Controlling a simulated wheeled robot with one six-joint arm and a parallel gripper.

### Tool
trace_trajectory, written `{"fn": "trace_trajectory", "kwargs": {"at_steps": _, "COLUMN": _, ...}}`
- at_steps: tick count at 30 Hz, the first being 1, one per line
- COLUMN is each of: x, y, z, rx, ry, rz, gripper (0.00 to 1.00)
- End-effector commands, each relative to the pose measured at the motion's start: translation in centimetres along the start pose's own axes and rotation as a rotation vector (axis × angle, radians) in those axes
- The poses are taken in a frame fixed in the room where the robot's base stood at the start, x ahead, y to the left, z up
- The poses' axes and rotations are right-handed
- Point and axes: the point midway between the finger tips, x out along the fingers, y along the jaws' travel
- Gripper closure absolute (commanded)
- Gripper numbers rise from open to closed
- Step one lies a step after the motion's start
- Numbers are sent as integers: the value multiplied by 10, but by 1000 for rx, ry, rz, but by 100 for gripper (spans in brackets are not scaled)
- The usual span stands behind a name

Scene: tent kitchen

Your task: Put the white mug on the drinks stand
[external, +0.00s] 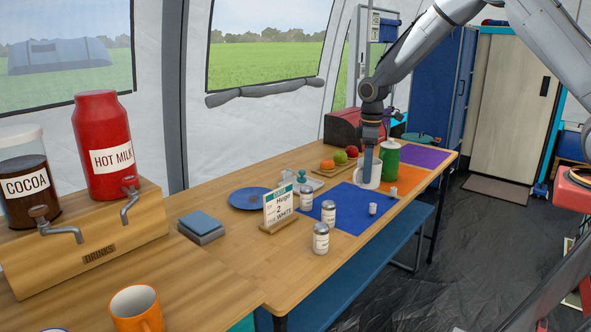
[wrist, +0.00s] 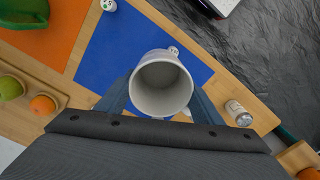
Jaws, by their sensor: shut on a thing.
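The white mug (external: 363,182) is at the far end of the blue mat (external: 343,213) in the external view. My gripper (external: 369,165) comes straight down over it and is shut on it. In the wrist view the mug (wrist: 161,82) is seen from above, mouth up and empty, between my fingers (wrist: 161,108). I cannot tell whether its base touches the mat. The wooden drinks stand (external: 90,245), labelled DRINKS, is at the near left, with a cocoa dispenser (external: 25,190) and a red hot milk dispenser (external: 101,150) on it.
Shakers (external: 321,240), a sign card (external: 278,207), a blue plate (external: 249,198) and blue coasters (external: 201,226) stand between the mug and the stand. An orange mug (external: 137,310) is near the stand.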

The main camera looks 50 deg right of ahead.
Motion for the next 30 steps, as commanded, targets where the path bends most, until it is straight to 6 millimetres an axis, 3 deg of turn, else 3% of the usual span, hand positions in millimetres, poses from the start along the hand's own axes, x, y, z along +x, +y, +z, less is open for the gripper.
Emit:
{"fn": "trace_trajectory", "kwargs": {"at_steps": 3, "x": -2, "y": 14, "z": -20, "rx": -112, "ry": -1, "rz": 1, "gripper": 64}}
{"fn": "trace_trajectory", "kwargs": {"at_steps": 8, "x": 3, "y": 21, "z": -29, "rx": -186, "ry": -6, "rz": -1, "gripper": 64}}
{"fn": "trace_trajectory", "kwargs": {"at_steps": 15, "x": 42, "y": 22, "z": -29, "rx": -194, "ry": -8, "rz": -2, "gripper": 64}}
{"fn": "trace_trajectory", "kwargs": {"at_steps": 23, "x": 62, "y": 22, "z": -29, "rx": -193, "ry": -6, "rz": -1, "gripper": 64}}
{"fn": "trace_trajectory", "kwargs": {"at_steps": 30, "x": 93, "y": 23, "z": -29, "rx": -193, "ry": -5, "rz": 0, "gripper": 64}}
